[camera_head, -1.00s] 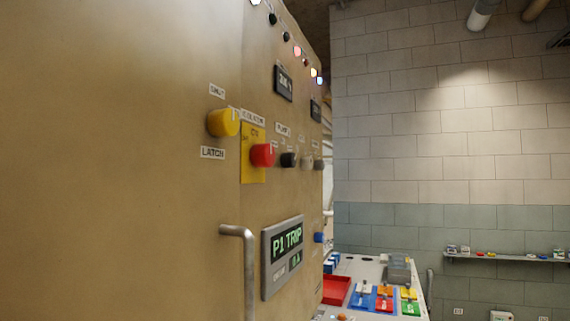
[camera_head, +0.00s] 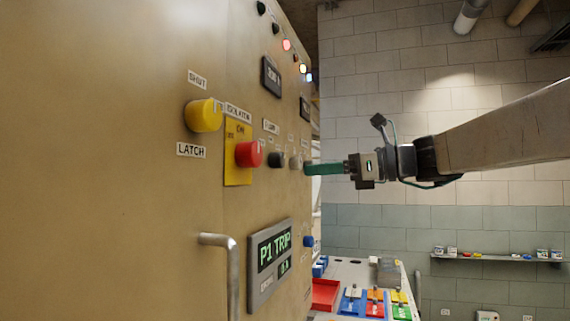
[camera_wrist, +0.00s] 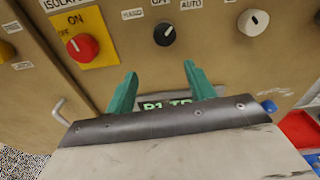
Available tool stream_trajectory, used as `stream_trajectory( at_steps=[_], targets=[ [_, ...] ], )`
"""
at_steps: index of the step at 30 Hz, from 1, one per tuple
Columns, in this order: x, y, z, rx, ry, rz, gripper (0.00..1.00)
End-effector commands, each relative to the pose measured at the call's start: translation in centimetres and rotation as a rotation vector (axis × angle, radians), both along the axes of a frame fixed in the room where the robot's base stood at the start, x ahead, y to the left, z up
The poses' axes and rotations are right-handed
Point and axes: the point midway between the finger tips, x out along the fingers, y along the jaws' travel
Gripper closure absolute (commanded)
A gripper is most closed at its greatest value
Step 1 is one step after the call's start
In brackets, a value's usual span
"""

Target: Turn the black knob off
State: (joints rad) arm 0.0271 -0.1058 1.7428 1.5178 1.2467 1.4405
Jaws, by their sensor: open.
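The black knob (camera_wrist: 164,34) is on the tan panel, with a white pointer mark and labels around it, in the upper middle of the wrist view. It also shows in the head view (camera_head: 276,159), just right of the red knob. My gripper (camera_wrist: 160,80) is open and empty, with two green fingers spread below the black knob in the wrist view. In the head view my gripper (camera_head: 310,168) reaches in from the right, its fingers near the grey-white knob (camera_head: 295,161). The fingers do not hold any knob.
A red knob (camera_wrist: 82,47) on a yellow plate sits left of the black knob, and a white knob (camera_wrist: 253,22) to its right. A yellow knob (camera_head: 204,115), a metal handle (camera_head: 233,275) and a P1 TRIP display (camera_head: 270,262) also stand out from the panel.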

Motion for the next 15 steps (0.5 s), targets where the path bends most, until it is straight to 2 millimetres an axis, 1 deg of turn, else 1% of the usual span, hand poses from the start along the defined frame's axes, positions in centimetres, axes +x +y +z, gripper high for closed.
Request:
stream_trajectory(
  at_steps=[1, 4, 7, 15],
  targets=[
    [0.8, 0.0, 0.8, 0.043, 0.024, -0.003, 0.46],
    [1.4, 0.5, 1.8, 0.092, 0.053, -0.003, 0.46],
    [1.9, 1.6, 1.8, 0.1, 0.06, -0.001, 0.46],
    [3.3, 5.7, 1.8, 0.097, 0.058, 0.0, 0.46]
  ],
)
